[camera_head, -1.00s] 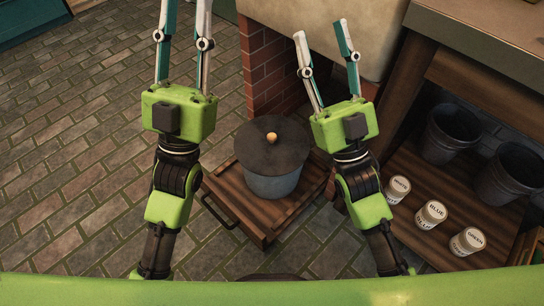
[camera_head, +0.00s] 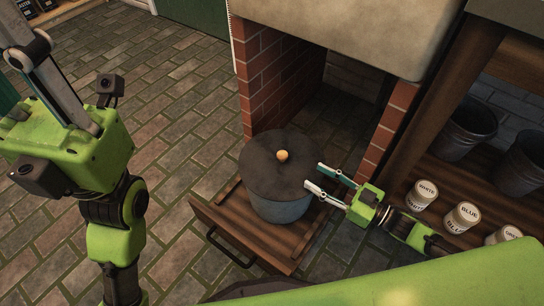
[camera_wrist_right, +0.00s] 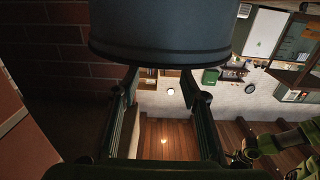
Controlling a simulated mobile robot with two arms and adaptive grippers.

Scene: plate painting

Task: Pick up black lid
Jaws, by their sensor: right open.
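The black lid (camera_head: 272,168) is a flat dark disc with a gold knob (camera_head: 282,155). It sits on a grey-blue pot (camera_head: 281,208) in the head view. My right gripper (camera_head: 317,176) is open and empty, fingers pointing left at the lid's right edge; whether it touches cannot be told. In the right wrist view a dark round body (camera_wrist_right: 160,32), part of the pot and lid, fills the top, and my spread fingers (camera_wrist_right: 156,88) show below it. My left gripper's fingers leave the head view at the upper left, tips cut off.
The pot stands on a pulled-out wooden drawer (camera_head: 233,222) with a black handle. Brick walls (camera_head: 275,82) rise behind it. Labelled paint cans (camera_head: 462,217) and dark buckets (camera_head: 467,130) stand on a shelf at the right. The tiled floor at the left is clear.

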